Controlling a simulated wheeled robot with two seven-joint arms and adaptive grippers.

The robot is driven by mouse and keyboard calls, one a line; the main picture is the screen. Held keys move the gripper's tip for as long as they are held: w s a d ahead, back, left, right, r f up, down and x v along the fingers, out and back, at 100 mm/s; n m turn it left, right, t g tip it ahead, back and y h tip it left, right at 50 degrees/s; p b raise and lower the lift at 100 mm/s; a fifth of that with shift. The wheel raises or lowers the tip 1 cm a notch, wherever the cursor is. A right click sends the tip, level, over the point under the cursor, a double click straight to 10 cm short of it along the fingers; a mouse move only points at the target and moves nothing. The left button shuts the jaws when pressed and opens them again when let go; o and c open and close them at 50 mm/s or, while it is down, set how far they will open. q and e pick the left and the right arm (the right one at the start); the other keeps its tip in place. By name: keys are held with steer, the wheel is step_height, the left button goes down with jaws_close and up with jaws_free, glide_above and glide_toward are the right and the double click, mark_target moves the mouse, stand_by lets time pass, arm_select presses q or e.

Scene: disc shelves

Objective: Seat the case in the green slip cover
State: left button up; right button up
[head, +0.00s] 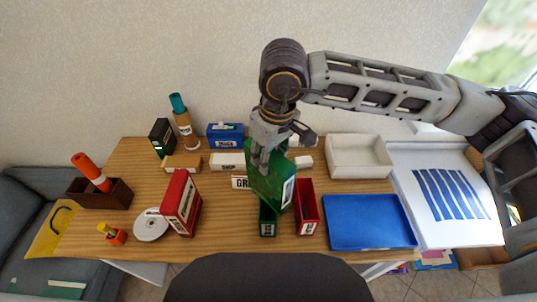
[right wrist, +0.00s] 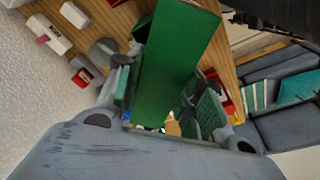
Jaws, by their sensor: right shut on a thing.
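The green case (head: 270,178) hangs tilted from my right gripper (head: 267,150), with a white label on its right edge. My right gripper is shut on the case's upper part. In the right wrist view the green case (right wrist: 172,65) stands out from between the fingers (right wrist: 168,112). The green slip cover (head: 268,221) stands on the table just below the case, with a white label on its front. The case's lower end overlaps the cover in the head view, and I cannot tell whether it has entered. My left gripper is not in view.
A red slip cover (head: 306,206) stands close right of the green one. A blue tray (head: 368,222) and a white bin (head: 359,157) lie further right. A red box (head: 181,203) and a white disc (head: 151,225) are at left. Small labelled blocks stand behind.

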steer(key=shift+f+b, duration=0.25)
steer(key=shift+b, duration=0.1)
steer(key=o, duration=1.2)
steer(key=shift+o, duration=0.2)
steer(key=shift+r, duration=0.15)
steer(key=shift+r+p, duration=0.6)
steer(key=shift+p, duration=0.55)
step_height(320, 180, up, 12)
steer(key=s+d+b, duration=0.1)
steer(key=shift+s+f+b, duration=0.2)
steer(key=shift+b, duration=0.2)
steer(key=shift+d, duration=0.1)
steer(key=shift+s, duration=0.1)
